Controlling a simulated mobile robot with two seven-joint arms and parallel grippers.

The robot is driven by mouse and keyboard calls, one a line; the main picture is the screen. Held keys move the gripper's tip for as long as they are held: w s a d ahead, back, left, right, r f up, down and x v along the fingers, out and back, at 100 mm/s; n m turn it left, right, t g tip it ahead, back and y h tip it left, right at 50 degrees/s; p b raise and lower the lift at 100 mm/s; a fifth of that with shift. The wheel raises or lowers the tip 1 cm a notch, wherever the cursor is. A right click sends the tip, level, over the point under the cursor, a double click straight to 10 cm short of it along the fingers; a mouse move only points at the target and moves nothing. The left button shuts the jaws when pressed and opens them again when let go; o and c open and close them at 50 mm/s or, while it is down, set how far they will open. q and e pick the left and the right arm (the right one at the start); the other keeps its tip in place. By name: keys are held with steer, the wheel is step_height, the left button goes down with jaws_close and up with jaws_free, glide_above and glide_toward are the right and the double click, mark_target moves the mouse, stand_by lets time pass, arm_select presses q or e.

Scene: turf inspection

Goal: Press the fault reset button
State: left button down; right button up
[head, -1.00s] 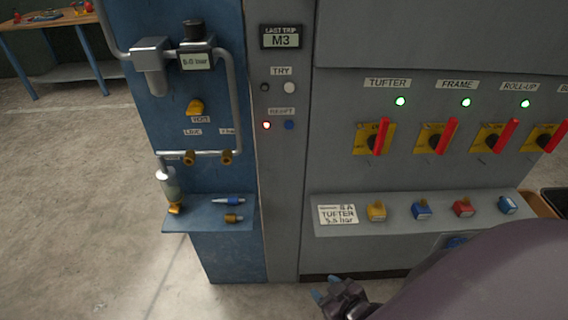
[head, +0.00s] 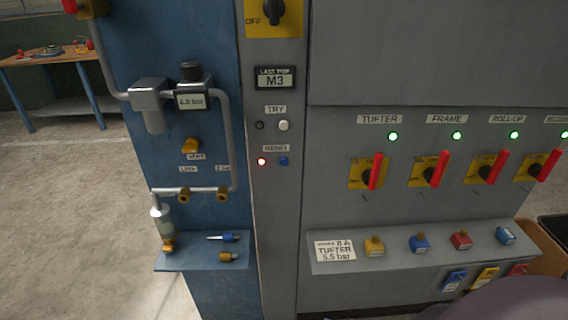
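The fault reset button is a small blue round button (head: 283,161) on the narrow grey column, under a label that reads RESET (head: 276,148). A red lamp (head: 262,161) glows just left of it. Above are a TRY label (head: 275,110), a white button (head: 284,125) and a dark, unlit lamp (head: 260,125). A display (head: 275,77) higher up reads LAST TRIP M3. Nothing covers or touches the blue button. Neither gripper's fingers show; only a rounded purple-grey part of my arm shows at the bottom right.
A blue panel with a regulator (head: 193,99), pipes and a small shelf (head: 202,254) stands left of the column. Right are red-handled switches (head: 376,171) under green lamps, and a ledge with several padlocks (head: 374,246). A workbench (head: 55,58) stands far left, with open floor before it.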

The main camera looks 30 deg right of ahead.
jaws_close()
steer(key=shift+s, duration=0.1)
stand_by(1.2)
